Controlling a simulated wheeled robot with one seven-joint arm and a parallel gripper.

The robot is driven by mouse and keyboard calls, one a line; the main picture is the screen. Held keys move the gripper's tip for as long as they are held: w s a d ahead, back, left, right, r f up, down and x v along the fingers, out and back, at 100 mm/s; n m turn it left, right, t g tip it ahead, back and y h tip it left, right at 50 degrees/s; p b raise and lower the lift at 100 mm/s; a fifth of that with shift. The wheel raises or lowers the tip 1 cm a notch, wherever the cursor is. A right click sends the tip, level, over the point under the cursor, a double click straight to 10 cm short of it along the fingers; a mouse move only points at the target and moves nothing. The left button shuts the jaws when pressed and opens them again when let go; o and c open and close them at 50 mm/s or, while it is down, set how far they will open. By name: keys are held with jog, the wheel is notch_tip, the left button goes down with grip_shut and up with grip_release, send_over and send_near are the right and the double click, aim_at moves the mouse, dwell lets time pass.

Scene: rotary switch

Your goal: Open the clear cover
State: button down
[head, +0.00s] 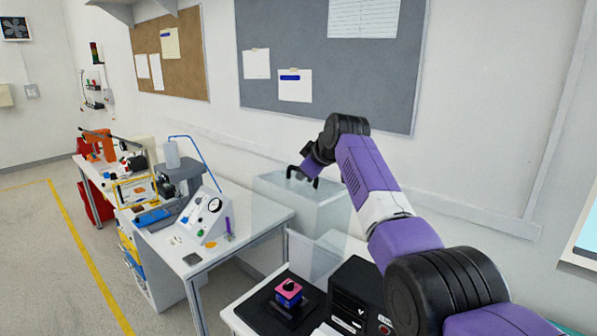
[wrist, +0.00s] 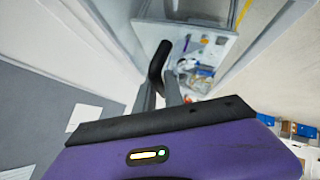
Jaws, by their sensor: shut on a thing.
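The clear cover (head: 278,205) is a see-through box in the middle of the head view. It stands raised over the back of the near table, and its faint edges make its exact tilt hard to tell. My gripper (head: 303,176) is at the cover's top edge, with my arm reaching in from the right. In the wrist view, my gripper (wrist: 160,90) has its fingers close together at a dark curved bar, which looks like the cover's handle (wrist: 160,60). A pink and blue switch block (head: 288,291) sits on a black base below, in plain view.
A black box (head: 350,305) with a red button stands right of the switch block. A white workbench (head: 255,212) with a gauge panel (head: 203,215) and tools is to the left. The wall with a grey board (head: 330,70) is close behind my arm.

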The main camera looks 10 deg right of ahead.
jog(key=shift+d+f, duration=0.1)
dwell(0.3)
jog(key=c, duration=1.7)
grip_release()
jog(key=shift+b+v, duration=1.4)
jog(key=shift+v, duration=2.6)
jog(key=shift+w, duration=0.1)
